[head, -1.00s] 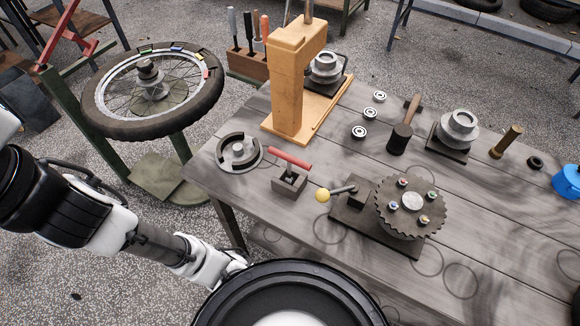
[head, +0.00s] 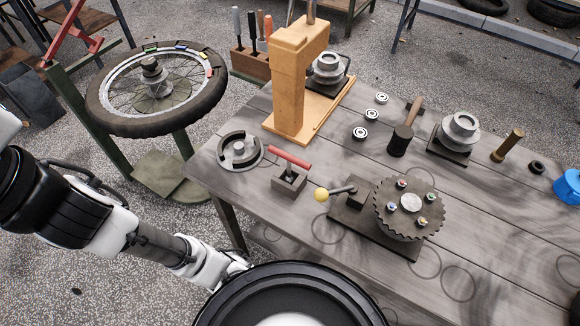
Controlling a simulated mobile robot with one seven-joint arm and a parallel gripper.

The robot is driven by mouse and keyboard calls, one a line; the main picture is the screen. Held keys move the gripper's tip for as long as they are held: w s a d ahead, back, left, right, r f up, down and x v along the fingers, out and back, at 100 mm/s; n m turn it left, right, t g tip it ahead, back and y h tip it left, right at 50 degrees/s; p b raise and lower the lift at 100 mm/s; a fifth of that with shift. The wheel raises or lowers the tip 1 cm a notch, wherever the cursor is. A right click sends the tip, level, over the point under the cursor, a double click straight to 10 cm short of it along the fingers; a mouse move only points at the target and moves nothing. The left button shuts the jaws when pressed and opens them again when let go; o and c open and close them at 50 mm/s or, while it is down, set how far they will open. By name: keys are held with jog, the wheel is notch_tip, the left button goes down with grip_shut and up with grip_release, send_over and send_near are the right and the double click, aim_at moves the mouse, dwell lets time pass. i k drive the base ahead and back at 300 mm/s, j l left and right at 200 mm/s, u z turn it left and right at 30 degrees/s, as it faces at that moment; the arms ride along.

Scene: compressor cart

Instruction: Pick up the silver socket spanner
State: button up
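I cannot make out a silver socket spanner anywhere in the head view. The grey plank workbench (head: 330,255) holds several tools and parts, but none is clearly that spanner. A red-handled piece (head: 290,158) stands in a small grey block near the bench's left front edge. My arm reaches from the left edge toward the bottom middle, low beside the bench. Its far end passes behind my round black body part, so my gripper's fingers are hidden.
A toothed sprocket (head: 409,208) and a yellow-knobbed lever (head: 322,195) sit at the bench front. Behind are a wooden press (head: 288,85), a mallet (head: 400,140) and bearing rings (head: 360,133). A spoked wheel (head: 155,90) stands at left. A rack (head: 250,67) holds handled tools.

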aim_at(289, 179)
jog(key=k+l+u, duration=0.2)
jog(key=l, duration=0.2)
jog(key=k+l+u, duration=0.2)
jog(key=l, duration=0.15)
jog(key=l+u, duration=0.15)
jog(key=l, duration=0.2)
jog(key=k+l+u, duration=0.2)
jog(key=i+l, duration=0.1)
jog(key=i, duration=0.35)
